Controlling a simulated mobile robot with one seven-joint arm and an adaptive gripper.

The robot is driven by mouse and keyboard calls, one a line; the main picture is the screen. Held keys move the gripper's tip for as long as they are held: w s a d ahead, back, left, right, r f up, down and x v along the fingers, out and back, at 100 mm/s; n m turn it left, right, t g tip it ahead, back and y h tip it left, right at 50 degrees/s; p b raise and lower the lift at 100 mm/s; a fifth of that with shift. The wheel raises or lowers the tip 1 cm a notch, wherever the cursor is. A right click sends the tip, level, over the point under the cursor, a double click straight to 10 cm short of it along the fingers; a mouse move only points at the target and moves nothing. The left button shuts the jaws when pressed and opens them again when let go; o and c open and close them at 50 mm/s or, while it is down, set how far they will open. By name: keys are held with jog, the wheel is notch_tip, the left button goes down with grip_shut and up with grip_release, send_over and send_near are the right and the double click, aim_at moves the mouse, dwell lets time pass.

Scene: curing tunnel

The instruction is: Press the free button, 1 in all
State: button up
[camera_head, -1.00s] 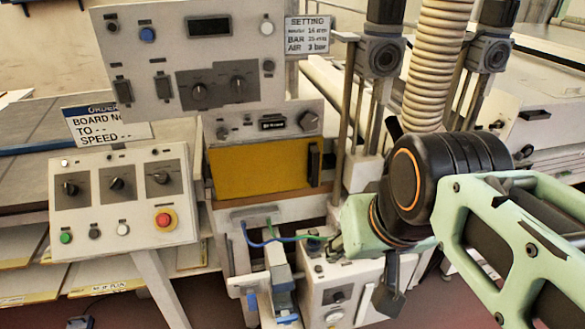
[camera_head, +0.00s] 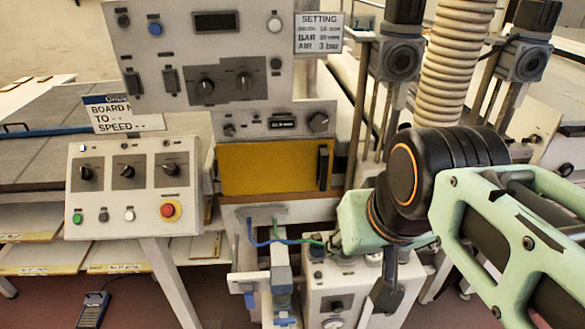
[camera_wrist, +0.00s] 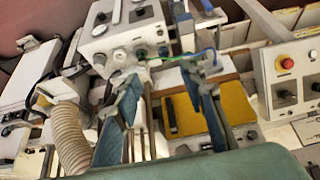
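The slanted console (camera_head: 140,230) carries a green button (camera_head: 77,218), a dark button (camera_head: 103,216), a white button (camera_head: 129,214) and a red stop button (camera_head: 170,210). The upper panel (camera_head: 225,50) has a blue button (camera_head: 155,29), a dark button (camera_head: 123,21) and a white button (camera_head: 274,24). I cannot tell which button the task calls free. My gripper (camera_wrist: 160,85) is open and empty in the wrist view, its two fingers well apart. It points toward the low white box (camera_wrist: 124,38) with knobs and small buttons. It touches no button that I can see.
A yellow panel (camera_head: 262,168) sits below the knobs. A ribbed hose (camera_head: 455,75) and two vertical posts stand behind my arm. A small dark device (camera_head: 92,309) lies on the floor at left.

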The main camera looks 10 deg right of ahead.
grip_shut()
dwell(1.3)
